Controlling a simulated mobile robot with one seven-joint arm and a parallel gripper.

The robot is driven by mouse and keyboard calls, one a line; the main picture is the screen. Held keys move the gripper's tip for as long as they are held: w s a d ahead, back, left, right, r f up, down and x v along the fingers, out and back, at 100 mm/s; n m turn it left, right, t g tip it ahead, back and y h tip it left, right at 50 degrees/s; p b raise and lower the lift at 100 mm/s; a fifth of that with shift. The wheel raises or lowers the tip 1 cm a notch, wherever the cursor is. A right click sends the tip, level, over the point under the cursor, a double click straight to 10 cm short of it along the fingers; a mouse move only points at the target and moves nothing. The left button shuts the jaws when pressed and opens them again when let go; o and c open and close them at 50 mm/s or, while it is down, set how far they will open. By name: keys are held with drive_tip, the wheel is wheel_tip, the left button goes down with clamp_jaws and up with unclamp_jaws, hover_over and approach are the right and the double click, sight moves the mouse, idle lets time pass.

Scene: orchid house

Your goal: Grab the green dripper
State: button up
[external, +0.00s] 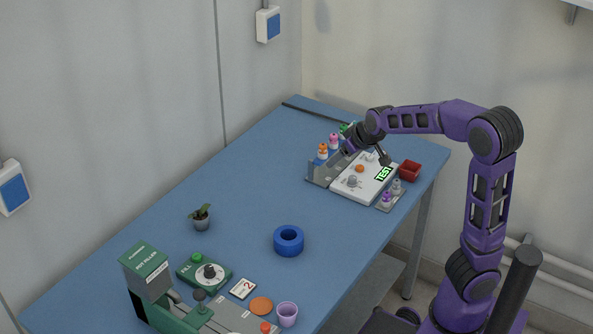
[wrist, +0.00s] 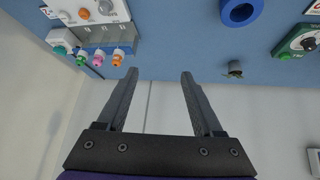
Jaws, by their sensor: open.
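The green dripper (external: 344,129) stands at the far end of a row on a grey rack (external: 320,174), beyond a pink dripper (external: 334,139) and an orange dripper (external: 322,151).
A white test panel (external: 347,187) with knobs lies beside the rack. A red bin (external: 410,171) and purple-capped bottle (external: 387,198) stand near the table's right edge. A blue ring (external: 289,240), potted plant (external: 201,217) and green dial unit (external: 190,272) are farther forward.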

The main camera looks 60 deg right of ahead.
drive_tip(key=w+d+f+m+t+y+b, duration=0.1)
drive_tip(key=d+f+m, duration=0.4)
drive_tip(key=m, duration=0.5)
drive_tip(key=d+f+m+y+b, duration=0.1)
drive_tip(key=d+f+m, duration=0.2)
drive_tip(key=d+m, duration=0.6)
drive_tip(key=s+d+r+m+t+h+b, duration=0.15)
drive_tip(key=d+m+t, duration=0.35)
drive_tip(key=d+m, duration=1)
drive_tip(key=shift+m, duration=0.7)
drive_tip(key=shift+a+r+b+x, duration=0.1)
drive_tip(key=shift+a+x, duration=0.1)
drive_tip(key=shift+x, duration=2.55)
drive_tip(key=shift+a+r+b+x, duration=0.1)
drive_tip(key=shift+a+b+x, duration=0.1)
drive_tip(key=shift+x, duration=2.55)
drive_tip(key=shift+a+r+b+x, duration=0.1)
drive_tip(key=shift+a+x, duration=0.1)
drive_tip(key=shift+x, duration=2.5)
drive_tip(key=shift+w+f, duration=0.1)
drive_tip(key=shift+w, duration=0.1)
clamp_jaws()
